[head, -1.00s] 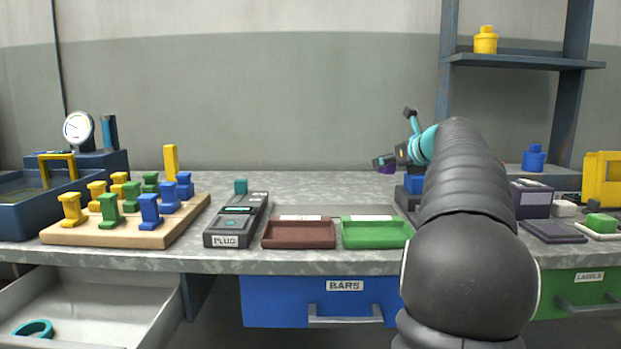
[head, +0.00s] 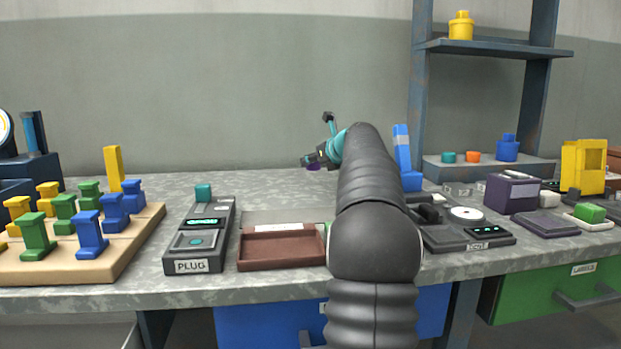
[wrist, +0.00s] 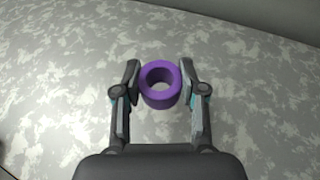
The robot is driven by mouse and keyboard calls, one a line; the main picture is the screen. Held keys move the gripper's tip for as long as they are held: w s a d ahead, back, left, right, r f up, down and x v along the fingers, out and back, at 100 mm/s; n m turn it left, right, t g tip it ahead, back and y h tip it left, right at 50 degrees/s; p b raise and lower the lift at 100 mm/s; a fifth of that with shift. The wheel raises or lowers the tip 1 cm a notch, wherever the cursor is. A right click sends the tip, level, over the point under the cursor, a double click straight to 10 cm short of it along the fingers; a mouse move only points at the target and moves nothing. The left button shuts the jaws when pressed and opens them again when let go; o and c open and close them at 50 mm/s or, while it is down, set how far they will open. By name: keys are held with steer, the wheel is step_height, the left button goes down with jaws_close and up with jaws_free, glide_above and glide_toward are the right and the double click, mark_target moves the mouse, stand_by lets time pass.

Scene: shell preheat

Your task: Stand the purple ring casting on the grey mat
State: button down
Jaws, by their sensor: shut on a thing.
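The purple ring casting (wrist: 161,84) is between the two fingers of my gripper (wrist: 160,80) in the wrist view, its hole facing the camera. My gripper is shut on it, one finger at each side. Speckled grey counter shows beneath; the exact gap below the ring cannot be told. In the head view my gripper (head: 314,160) is over the back of the counter, with a little of the ring (head: 313,168) showing under it. A flat grey strip (head: 262,216) lies behind the brown tray; I cannot tell if it is the grey mat.
A wooden board (head: 95,268) with coloured castings stands left. The plug device (head: 199,243) and brown tray (head: 282,249) are at the front. A dark device with a round plate (head: 466,214), dark pad (head: 548,224) and purple box (head: 512,194) stand right. The back-centre counter is clear.

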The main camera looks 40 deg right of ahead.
mark_target(311, 185)
steer(key=shift+f+x, duration=0.2)
steer(key=shift+x, duration=0.8)
steer(key=shift+s+f+b, duration=0.15)
steer(key=shift+f+b, duration=0.75)
steer(key=shift+f, duration=0.95)
steer(key=shift+f, duration=0.1)
steer(key=c, duration=0.7)
jaws_free()
steer(key=shift+o, duration=0.2)
